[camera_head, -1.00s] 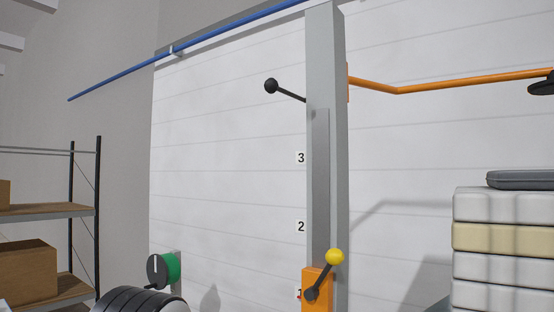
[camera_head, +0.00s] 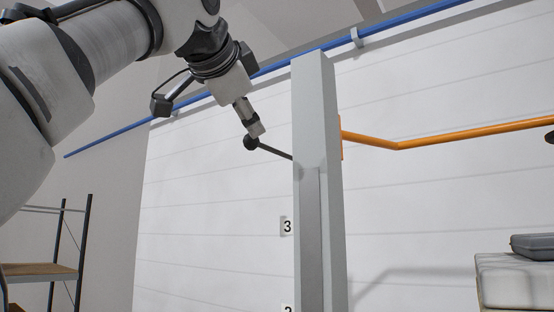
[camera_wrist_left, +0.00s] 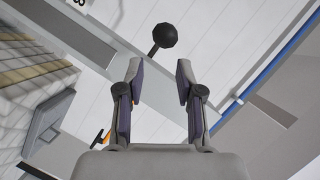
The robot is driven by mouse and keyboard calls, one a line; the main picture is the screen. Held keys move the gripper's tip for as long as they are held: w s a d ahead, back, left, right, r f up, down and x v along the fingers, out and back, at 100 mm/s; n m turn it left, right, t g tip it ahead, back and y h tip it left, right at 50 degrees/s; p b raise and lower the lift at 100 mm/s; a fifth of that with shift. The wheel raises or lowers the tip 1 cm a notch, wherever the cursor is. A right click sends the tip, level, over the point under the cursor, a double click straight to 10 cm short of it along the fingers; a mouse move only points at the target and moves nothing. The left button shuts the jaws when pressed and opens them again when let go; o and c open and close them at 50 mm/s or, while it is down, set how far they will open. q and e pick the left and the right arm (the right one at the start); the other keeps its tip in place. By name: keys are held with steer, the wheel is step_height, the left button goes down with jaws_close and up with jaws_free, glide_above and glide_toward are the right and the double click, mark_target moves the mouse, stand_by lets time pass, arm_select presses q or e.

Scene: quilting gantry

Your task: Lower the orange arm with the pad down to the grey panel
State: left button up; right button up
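The orange arm (camera_head: 450,131) reaches right from the grey post (camera_head: 309,200), high above the stack. Only a dark edge of its pad (camera_head: 549,137) shows at the right border. A grey panel (camera_head: 534,245) lies on the white stack. A black ball-ended lever (camera_head: 251,143) sticks out left from the post at about the arm's height. My left gripper (camera_head: 254,128) is right by that ball. In the wrist view the left gripper (camera_wrist_left: 156,70) is open, and the ball (camera_wrist_left: 165,36) is just beyond and between its fingertips. My right gripper is not in view.
A blue rail (camera_head: 420,14) runs overhead behind the post. Number 3 (camera_head: 287,226) is marked beside the post. A shelf rack (camera_head: 40,270) stands lower left. The white stack (camera_head: 510,285) is lower right. The wall between post and stack is clear.

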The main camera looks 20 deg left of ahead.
mark_target(267, 148)
arm_select(q)
steer(key=p+x, duration=0.2)
steer(key=x, duration=0.2)
steer(key=p+x, duration=0.3)
steer(key=x, duration=0.1)
steer(key=r+p+x, duration=0.1)
steer(key=p+x, duration=0.2)
steer(key=x, duration=0.1)
steer(key=shift+a, duration=0.1)
steer(key=shift+w+f, duration=0.1)
steer(key=shift+w, duration=0.05)
steer(key=shift+s, duration=0.7)
steer(key=shift+w, duration=0.35)
jaws_close()
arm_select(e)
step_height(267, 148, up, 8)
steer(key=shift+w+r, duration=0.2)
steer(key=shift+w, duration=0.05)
